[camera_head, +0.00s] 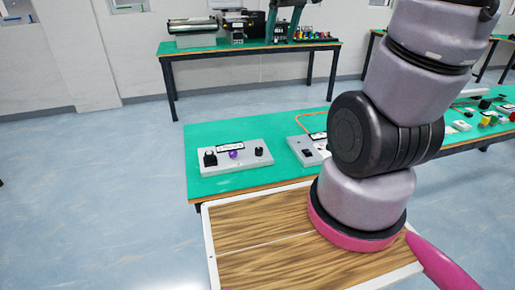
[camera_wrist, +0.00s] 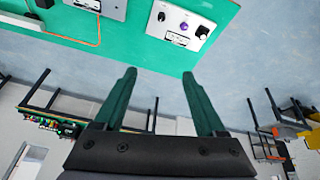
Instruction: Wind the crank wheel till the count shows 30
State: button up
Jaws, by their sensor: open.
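My gripper (camera_wrist: 159,73) is open and empty in the wrist view, its two dark green fingers spread apart. A grey control box (camera_head: 256,167) with a purple knob (camera_head: 233,154), black controls and a small white label sits on the green bench. It also shows upside down at the top of the wrist view (camera_wrist: 163,34), beyond the fingertips and apart from them. A second grey box (camera_head: 297,146) with an orange cable is partly hidden behind my arm. I cannot make out a crank wheel or a readable count in either view.
The green bench (camera_head: 205,180) runs along the middle, with small coloured parts (camera_head: 487,121) at its right end. Another green bench (camera_head: 250,46) with machines stands by the back wall. Blue floor is clear at the left.

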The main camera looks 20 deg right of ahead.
jog(key=w+f+n+g, duration=0.2)
jog(key=w+f+n, duration=0.3)
jog(key=w+f, duration=0.35)
jog(key=n+g, duration=0.3)
jog(key=n, duration=0.7)
send_over(259, 149)
notch_tip(259, 149, down, 27)
notch_tip(259, 149, down, 11)
jog(key=shift+w+f, duration=0.1)
grip_shut()
